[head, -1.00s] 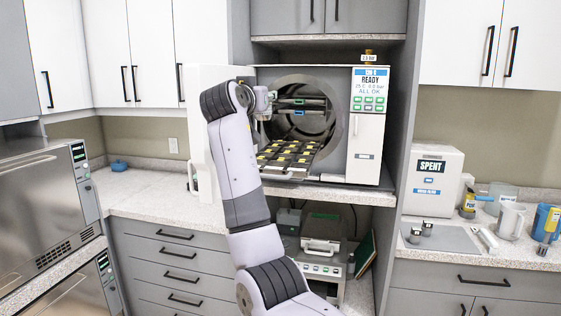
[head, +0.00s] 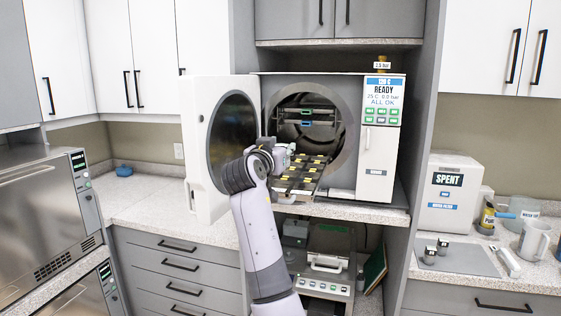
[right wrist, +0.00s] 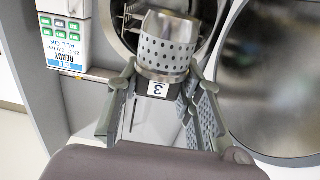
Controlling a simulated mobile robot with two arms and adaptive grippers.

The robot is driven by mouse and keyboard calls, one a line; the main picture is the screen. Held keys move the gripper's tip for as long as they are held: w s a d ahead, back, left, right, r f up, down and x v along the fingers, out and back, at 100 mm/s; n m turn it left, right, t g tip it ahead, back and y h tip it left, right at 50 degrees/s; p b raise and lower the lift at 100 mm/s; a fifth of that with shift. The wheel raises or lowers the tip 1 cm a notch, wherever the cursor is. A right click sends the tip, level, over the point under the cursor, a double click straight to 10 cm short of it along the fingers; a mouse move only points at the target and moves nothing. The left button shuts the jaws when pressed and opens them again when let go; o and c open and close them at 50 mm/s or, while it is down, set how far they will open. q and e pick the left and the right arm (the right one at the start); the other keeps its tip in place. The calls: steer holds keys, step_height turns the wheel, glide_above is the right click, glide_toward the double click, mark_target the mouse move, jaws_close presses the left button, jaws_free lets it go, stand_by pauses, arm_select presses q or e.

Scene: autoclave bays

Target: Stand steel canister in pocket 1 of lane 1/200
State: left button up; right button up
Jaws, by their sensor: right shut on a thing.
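My right gripper (head: 284,156) is in front of the open autoclave, at the left edge of a dark pull-out tray (head: 303,178) with yellow marks. In the right wrist view its fingers (right wrist: 160,78) are shut on the steel canister (right wrist: 166,48), a shiny cylinder with rows of holes. A dark part with a white number label (right wrist: 158,90) shows at the canister's end between the fingers. In the head view the canister is hard to make out behind my gripper. The lane and pocket markings on the tray are too small to read. My left gripper is not in view.
The autoclave's round door (head: 221,147) stands open on the left, close to my arm. The control panel (head: 382,102) reads READY. The left counter (head: 160,203) is mostly clear.

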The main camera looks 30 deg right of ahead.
steer(key=shift+s+a+f, duration=0.15)
steer(key=shift+f, duration=0.4)
step_height(320, 180, down, 3)
steer(key=shift+f+p, duration=0.1)
steer(key=shift+p, duration=0.5)
steer(key=shift+f, duration=0.15)
steer(key=o, duration=1.2)
steer(key=shift+f, duration=0.1)
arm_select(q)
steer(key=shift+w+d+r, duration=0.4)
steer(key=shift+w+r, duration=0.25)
